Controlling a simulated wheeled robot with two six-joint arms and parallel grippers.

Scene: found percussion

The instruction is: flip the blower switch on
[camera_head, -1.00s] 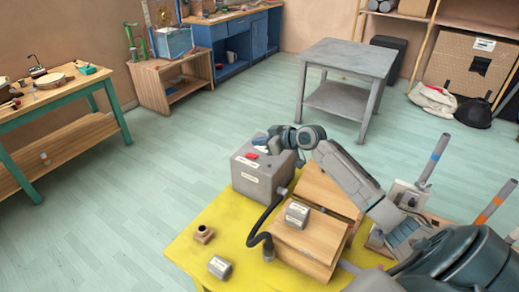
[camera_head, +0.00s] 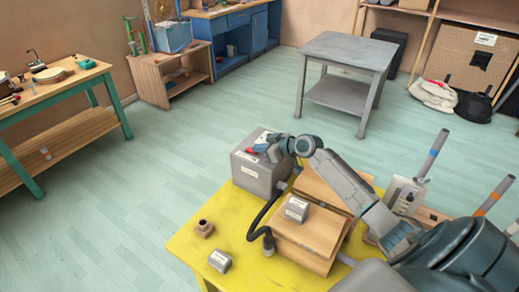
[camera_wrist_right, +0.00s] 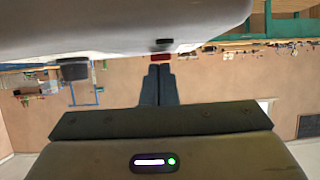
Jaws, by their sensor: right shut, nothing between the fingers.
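The grey blower box (camera_head: 258,178) stands at the back left of the yellow table. A red switch (camera_head: 260,148) shows on its top, partly hidden by my right gripper (camera_head: 266,150). My right gripper is shut and empty, at the top of the box beside the switch. In the right wrist view its closed fingertips (camera_wrist_right: 159,70) point at the red switch (camera_wrist_right: 162,57), just short of it or touching; I cannot tell which. The grey box surface (camera_wrist_right: 120,25) fills the top of that view. My left gripper is not in view.
A black hose (camera_head: 258,222) runs from the box beside a wooden chest (camera_head: 310,240). Small grey blocks (camera_head: 296,209) and (camera_head: 220,261) and a brown fitting (camera_head: 204,228) are on the chest and table. A grey side table (camera_head: 350,50) stands behind on open floor.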

